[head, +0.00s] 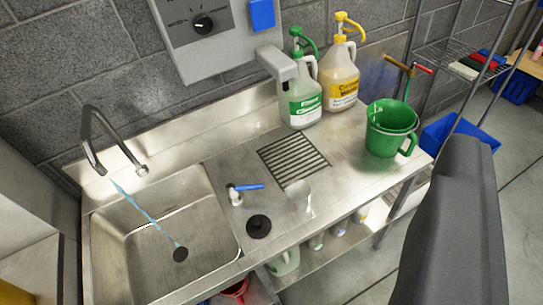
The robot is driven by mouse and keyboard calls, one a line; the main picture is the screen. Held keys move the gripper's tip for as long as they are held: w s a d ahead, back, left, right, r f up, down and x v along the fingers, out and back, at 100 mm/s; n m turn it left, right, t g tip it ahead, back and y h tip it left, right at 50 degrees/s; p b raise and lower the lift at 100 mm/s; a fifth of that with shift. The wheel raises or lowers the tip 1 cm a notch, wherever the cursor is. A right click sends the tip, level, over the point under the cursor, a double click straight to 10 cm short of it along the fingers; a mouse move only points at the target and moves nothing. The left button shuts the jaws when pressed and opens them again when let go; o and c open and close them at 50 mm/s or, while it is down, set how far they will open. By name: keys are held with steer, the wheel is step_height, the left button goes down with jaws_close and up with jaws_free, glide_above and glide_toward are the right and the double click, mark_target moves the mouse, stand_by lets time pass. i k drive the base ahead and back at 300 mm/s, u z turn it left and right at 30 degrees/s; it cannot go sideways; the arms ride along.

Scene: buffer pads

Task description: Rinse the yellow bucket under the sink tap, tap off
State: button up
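The steel sink (215,225) is at the left of the counter, with a dark drain in its floor. The bent tap (92,130) stands at its back left. A thin blue water stream (145,215) runs from the tap into the basin, so the tap is on. A small valve with a blue lever (248,187) sits on the counter right of the sink. I see no whole yellow bucket; a yellow patch (14,291) shows at the bottom left corner, too cut off to identify. My gripper's fingertips are not in view; a dark grey part of mine fills the lower right.
Green nested buckets (388,142) stand at the counter's right end. A green-label jug (304,103) and a yellow-label jug (341,75) stand at the back. A grate (293,158) and a black round plug (258,226) lie mid-counter. A wall dispenser (215,40) hangs above.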

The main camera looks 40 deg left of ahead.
mark_target(232, 189)
steer(key=z, duration=0.05)
steer(key=i, duration=0.95)
steer(key=u, duration=1.95)
